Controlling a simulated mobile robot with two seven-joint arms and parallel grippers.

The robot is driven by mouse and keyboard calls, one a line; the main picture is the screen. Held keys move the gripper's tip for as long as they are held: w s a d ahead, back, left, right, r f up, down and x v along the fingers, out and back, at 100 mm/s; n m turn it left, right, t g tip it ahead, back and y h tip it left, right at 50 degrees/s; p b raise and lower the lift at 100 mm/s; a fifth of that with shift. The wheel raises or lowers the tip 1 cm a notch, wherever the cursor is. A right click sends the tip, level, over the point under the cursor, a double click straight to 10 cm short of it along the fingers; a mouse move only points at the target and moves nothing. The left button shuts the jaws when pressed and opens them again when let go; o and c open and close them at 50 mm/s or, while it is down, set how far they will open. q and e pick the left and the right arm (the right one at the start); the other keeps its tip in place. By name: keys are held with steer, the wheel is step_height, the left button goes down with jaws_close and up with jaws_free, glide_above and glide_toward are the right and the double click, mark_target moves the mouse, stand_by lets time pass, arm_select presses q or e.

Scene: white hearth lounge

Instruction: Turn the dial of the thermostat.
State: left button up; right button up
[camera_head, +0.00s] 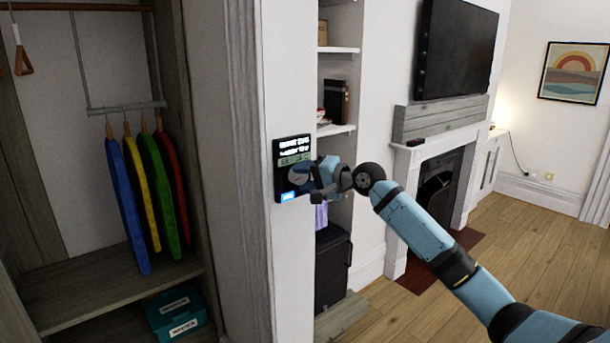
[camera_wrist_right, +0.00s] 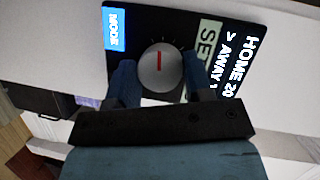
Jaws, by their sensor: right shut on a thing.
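The thermostat (camera_head: 291,150) is a black panel on the white wall end in the head view, with lit text at the top, a greenish display strip and a blue button at the bottom. My right gripper (camera_head: 312,177) is at the panel and partly covers the dial (camera_head: 301,175). In the right wrist view the dial (camera_wrist_right: 161,68) is a round grey knob with a red mark, and the thermostat panel (camera_wrist_right: 228,22) shows "MODE", "SET", "HOME 20" and "AWAY". The two blue fingers of my right gripper (camera_wrist_right: 160,80) are shut on the dial, one on each side. My left gripper is in neither view.
An open wardrobe with several coloured garments (camera_head: 141,190) on hangers and a teal box (camera_head: 176,315) stands left of the thermostat. Shelves, a black cabinet (camera_head: 332,265), a fireplace (camera_head: 437,187) and a television (camera_head: 455,48) are to the right. Wooden floor is clear at right.

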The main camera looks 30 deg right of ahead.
steer(key=shift+f, duration=0.15)
steer(key=o, duration=0.9)
steer(key=shift+b+v, duration=1.8)
steer(key=shift+v, duration=5.1)
